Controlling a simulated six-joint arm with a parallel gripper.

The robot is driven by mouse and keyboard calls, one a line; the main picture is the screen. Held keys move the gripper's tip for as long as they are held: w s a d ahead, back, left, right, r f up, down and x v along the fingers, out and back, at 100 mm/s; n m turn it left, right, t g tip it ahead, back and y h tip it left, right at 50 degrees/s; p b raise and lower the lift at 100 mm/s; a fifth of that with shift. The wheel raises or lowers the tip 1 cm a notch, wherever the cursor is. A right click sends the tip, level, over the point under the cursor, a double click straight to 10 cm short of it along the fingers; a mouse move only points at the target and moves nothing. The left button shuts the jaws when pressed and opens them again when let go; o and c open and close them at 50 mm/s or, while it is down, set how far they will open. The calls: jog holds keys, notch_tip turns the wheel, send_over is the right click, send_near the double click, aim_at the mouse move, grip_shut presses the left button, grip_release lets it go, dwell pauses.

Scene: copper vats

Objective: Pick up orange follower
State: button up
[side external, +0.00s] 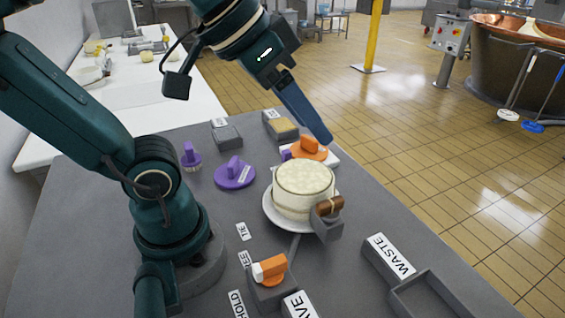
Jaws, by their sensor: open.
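The orange follower (316,154), a flat disc with an upright block handle, lies at the back right of the grey table, behind the white cheese mould. It rests on or just above a white piece that is mostly hidden under it. My gripper (325,139) reaches down from the upper left, with its blue fingertips right at the follower's right side, by the handle. The fingers overlap in this view, so the gap between them is hidden. They look open, and the follower is still down at table level. I cannot tell whether they touch it.
A cream-filled round mould (303,190) stands on a white plate, with a brown roll (330,206) on a grey holder beside it. A purple follower (235,175) and purple brush (191,156) are left. An orange-and-white item (270,269) and WASTE tray (430,292) are in front.

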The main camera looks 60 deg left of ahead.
jog(key=w+d+r+n+t+h, duration=0.15)
jog(key=w+r+t, duration=0.65)
jog(key=w+r, duration=1)
jog(key=w+a+r+n+t+y, duration=0.3)
jog(key=w+a+r+t, duration=0.15)
jog(key=w, duration=0.25)
jog(key=w+a+n+g+y, duration=0.3)
jog(key=a+n+y, duration=0.6)
jog(key=a+y, duration=0.15)
jog(key=n+g+y, duration=0.1)
jog(key=n+g, duration=0.8)
jog(key=g, duration=1.2)
send_over(311, 138)
notch_tip(311, 138, down, 26)
jog(key=r, duration=0.1)
jog(key=shift+y, duration=0.3)
jog(key=f, duration=1.7)
jog(key=shift+w+d, duration=0.1)
jog(key=shift+d, duration=0.2)
jog(key=shift+x, duration=2.5)
